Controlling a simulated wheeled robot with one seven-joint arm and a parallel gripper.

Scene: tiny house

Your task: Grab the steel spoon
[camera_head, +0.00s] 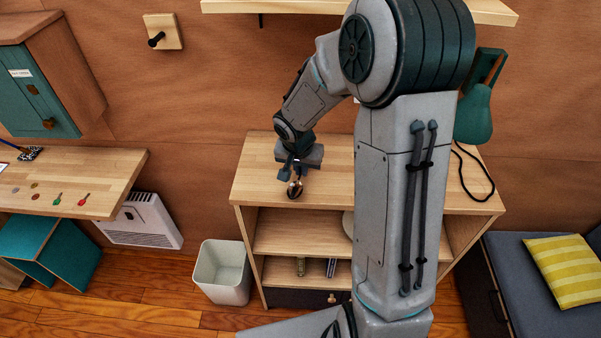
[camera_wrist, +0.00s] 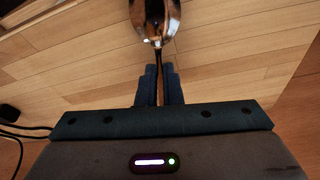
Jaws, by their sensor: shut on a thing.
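The steel spoon (camera_wrist: 157,24) shows at the top of the wrist view, with its shiny bowl beyond my fingertips and its thin handle running back between my fingers. My gripper (camera_wrist: 157,76) is shut on the spoon's handle. In the head view my gripper (camera_head: 294,174) is over the left front part of the wooden shelf unit's top (camera_head: 330,186), with the dark, shiny spoon (camera_head: 294,191) just below the fingers. I cannot tell whether the spoon touches the top. The handle's far end is hidden by my gripper.
A white bin (camera_head: 222,272) stands on the floor left of the shelf unit. A wooden desk (camera_head: 100,172) with small items is at the left. A green lamp (camera_head: 474,112) and its cord are at the right. A wall shelf (camera_head: 265,7) hangs above.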

